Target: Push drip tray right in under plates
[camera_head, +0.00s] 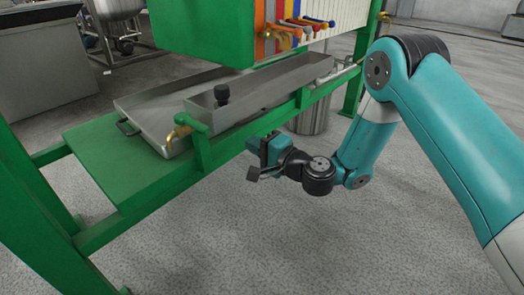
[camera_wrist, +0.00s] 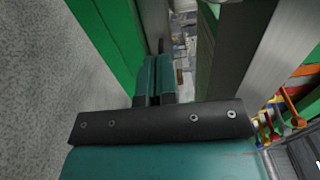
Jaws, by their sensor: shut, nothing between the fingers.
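The drip tray (camera_head: 160,101) is a shallow grey metal tray on the green shelf of the press frame. Its left end, with a dark handle (camera_head: 128,127), sticks out left of the plates (camera_head: 318,22). Its right part runs back under the green block and plates and is partly hidden by a narrow metal trough. My gripper (camera_head: 266,148) is in front of the frame's front rail, to the right of the tray's open end and apart from the handle. In the wrist view its teal fingers (camera_wrist: 154,72) are together and hold nothing.
The metal trough (camera_head: 270,88) with a black knob (camera_head: 222,93) lies along the tray's front. A brass tap (camera_head: 184,128) and green post (camera_head: 202,148) stand at the front rail. A metal bucket (camera_head: 312,117) stands behind. The floor in front is clear.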

